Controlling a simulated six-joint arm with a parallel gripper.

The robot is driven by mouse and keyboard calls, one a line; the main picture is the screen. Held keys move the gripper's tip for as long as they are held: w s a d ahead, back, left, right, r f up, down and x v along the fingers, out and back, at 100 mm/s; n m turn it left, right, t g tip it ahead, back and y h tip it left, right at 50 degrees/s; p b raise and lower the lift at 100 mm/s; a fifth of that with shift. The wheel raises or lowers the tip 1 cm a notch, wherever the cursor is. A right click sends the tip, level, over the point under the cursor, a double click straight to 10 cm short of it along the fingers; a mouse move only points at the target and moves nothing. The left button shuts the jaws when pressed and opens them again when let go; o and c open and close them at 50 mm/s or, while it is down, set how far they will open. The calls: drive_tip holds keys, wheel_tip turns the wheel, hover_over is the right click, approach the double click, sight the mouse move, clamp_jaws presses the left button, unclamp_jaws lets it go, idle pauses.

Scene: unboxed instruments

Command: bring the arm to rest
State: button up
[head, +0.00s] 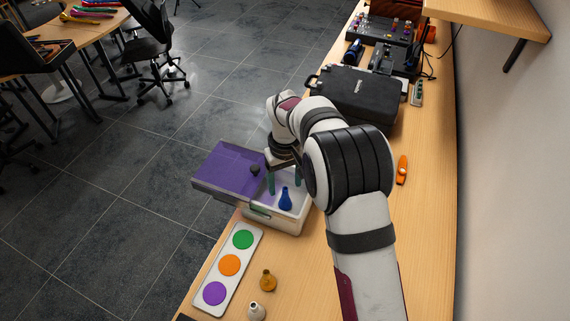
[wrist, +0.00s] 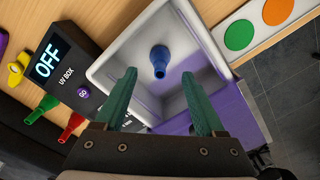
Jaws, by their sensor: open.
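My gripper (head: 284,181) is over the white box (head: 273,222), with its green fingers reaching down toward the inside. In the wrist view my gripper (wrist: 159,75) is open, its fingers apart and nothing between them. A blue bottle-like piece (head: 285,200) stands inside the box; it also shows in the wrist view (wrist: 160,56), beyond the fingertips. The wrist view shows a display (wrist: 52,64) reading OFF, with "UV BOX" and a purple GO button (wrist: 84,93).
A white strip (head: 207,300) with green, orange and purple discs lies in front. An amber bottle (head: 267,282) and a pale bottle (head: 256,312) stand beside it. A black case (head: 352,96) sits behind my arm. An orange item (head: 402,170) lies at right. Bare table shows near the wall.

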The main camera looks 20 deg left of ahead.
wheel_tip(320, 180, up, 10)
drive_tip(key=s+d+r+m, duration=0.4)
drive_tip(key=d+r, duration=0.1)
drive_tip(key=d, duration=0.5)
drive_tip(key=s+d+f+m+y, duration=0.1)
drive_tip(key=s+d+m, duration=0.4)
drive_tip(key=s, duration=0.6)
drive_tip(key=s+d+m, duration=0.5)
drive_tip(key=s+d, duration=0.4)
drive_tip(key=s, duration=0.3)
drive_tip(key=shift+s+d+f+m+y, duration=0.2)
drive_tip(key=shift+f+m+y, duration=0.1)
drive_tip(key=shift+f+y, duration=0.1)
